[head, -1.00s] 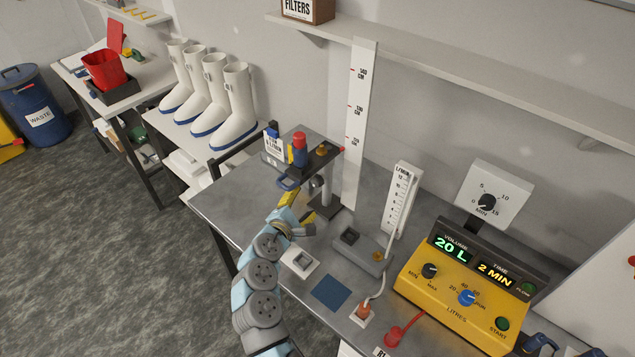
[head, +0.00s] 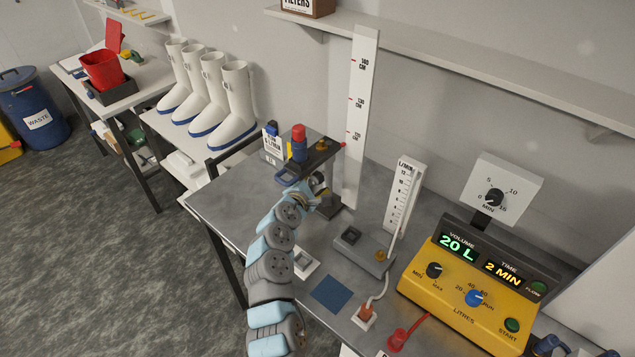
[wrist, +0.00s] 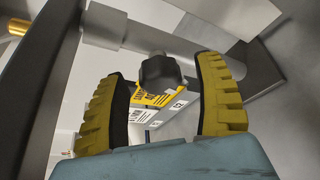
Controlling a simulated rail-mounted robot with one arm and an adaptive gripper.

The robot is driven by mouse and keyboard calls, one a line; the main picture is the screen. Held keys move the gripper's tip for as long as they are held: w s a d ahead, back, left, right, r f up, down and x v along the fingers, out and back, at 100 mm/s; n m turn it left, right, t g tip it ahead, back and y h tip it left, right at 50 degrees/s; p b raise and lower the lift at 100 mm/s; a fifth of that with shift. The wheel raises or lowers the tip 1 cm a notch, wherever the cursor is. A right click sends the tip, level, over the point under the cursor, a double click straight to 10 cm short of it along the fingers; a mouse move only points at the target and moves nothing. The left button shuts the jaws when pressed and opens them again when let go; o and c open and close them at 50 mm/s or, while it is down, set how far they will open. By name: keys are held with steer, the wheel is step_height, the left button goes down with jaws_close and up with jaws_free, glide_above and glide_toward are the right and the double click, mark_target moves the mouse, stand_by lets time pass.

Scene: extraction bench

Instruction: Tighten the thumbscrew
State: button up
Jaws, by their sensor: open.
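A dark, rounded knob, apparently the thumbscrew (wrist: 160,73), shows in the wrist view between the two yellow fingers of my gripper (wrist: 165,66). The fingers stand apart with a visible gap on each side of the knob, so my gripper is open around it or just short of it; depth is hard to judge. In the head view my arm ends under the dark raised platform (head: 322,154) of the stand on the bench. My fingers and the knob are hard to make out there. The stand's grey bars (wrist: 125,30) lie behind the knob in the wrist view.
A flow meter (head: 403,195) and yellow control box (head: 465,300) are further right. The bench's front left is clear.

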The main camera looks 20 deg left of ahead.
steer(key=shift+w+f+b, duration=0.1)
steer(key=shift+w+b, duration=0.2)
steer(key=shift+w, duration=0.25)
steer(key=c, duration=1.2)
